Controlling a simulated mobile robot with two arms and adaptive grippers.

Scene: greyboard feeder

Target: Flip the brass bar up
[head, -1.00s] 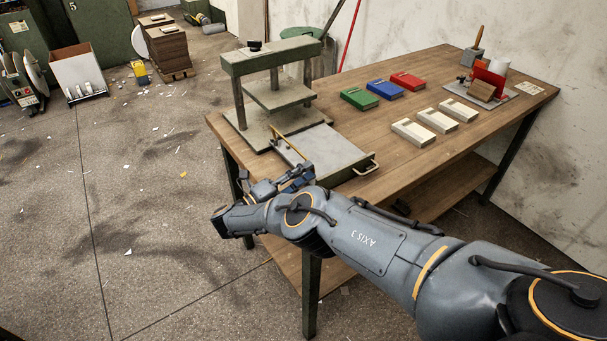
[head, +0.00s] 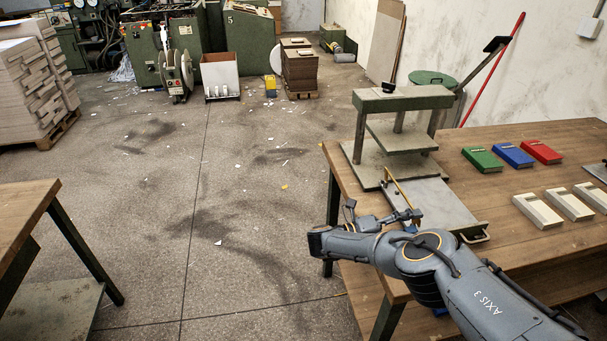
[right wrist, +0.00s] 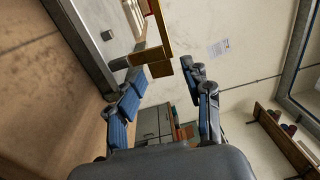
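The brass bar (head: 398,187) is a thin yellow rod along the left edge of the grey plate (head: 437,203), in front of the press (head: 405,101) on the wooden table. Its near end is close to my right gripper (head: 408,215), which is beside the table's left edge. In the right wrist view the brass bar (right wrist: 161,22) comes down from the top, with a block-like end ahead of and roughly between the blue-padded fingertips. The right gripper (right wrist: 165,77) is open, its fingers apart; contact with the bar is not clear. My left gripper is not in view.
Green (head: 483,159), blue (head: 513,155) and red (head: 541,152) boxes lie right of the press, with pale trays (head: 538,210) nearer. A plate handle (head: 476,237) sticks out at the front. Another table (head: 25,212) stands left, with open floor between.

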